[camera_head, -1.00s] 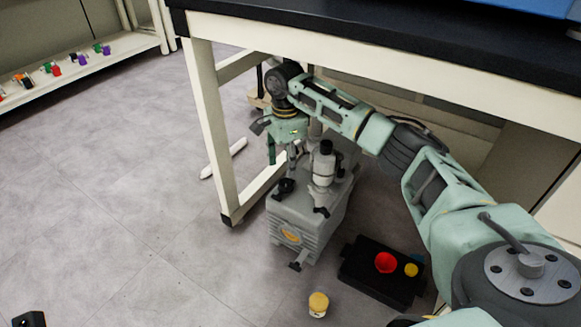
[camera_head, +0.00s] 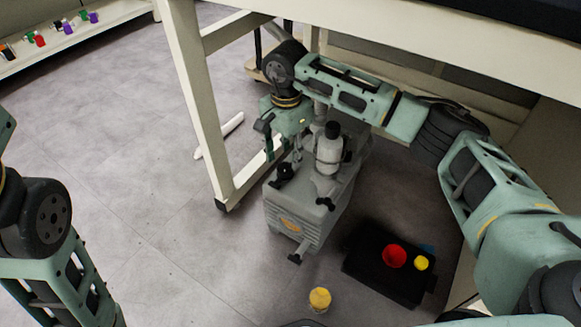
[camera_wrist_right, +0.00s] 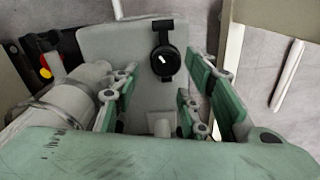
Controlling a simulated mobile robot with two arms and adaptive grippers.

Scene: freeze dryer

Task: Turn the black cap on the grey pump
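The grey pump (camera_head: 292,228) stands on the floor under the bench. A black cap (camera_head: 285,172) sits on its top near the left side. The wrist view shows this cap (camera_wrist_right: 165,62) as a round black knob with a small light mark, on the pump's pale top (camera_wrist_right: 147,90). My right gripper (camera_head: 284,155) points down just above the cap. In the right wrist view the fingers of the right gripper (camera_wrist_right: 160,88) are spread apart with nothing between them; the cap appears just beyond them. My left arm enters at the left edge, but its gripper is out of view.
A pale cylinder with a black top (camera_head: 330,152) stands on the pump beside my right gripper. The bench leg (camera_head: 203,110) is close on the left. A black tray (camera_head: 365,270) with red and yellow items and a yellow-capped jar (camera_head: 320,299) are on the floor.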

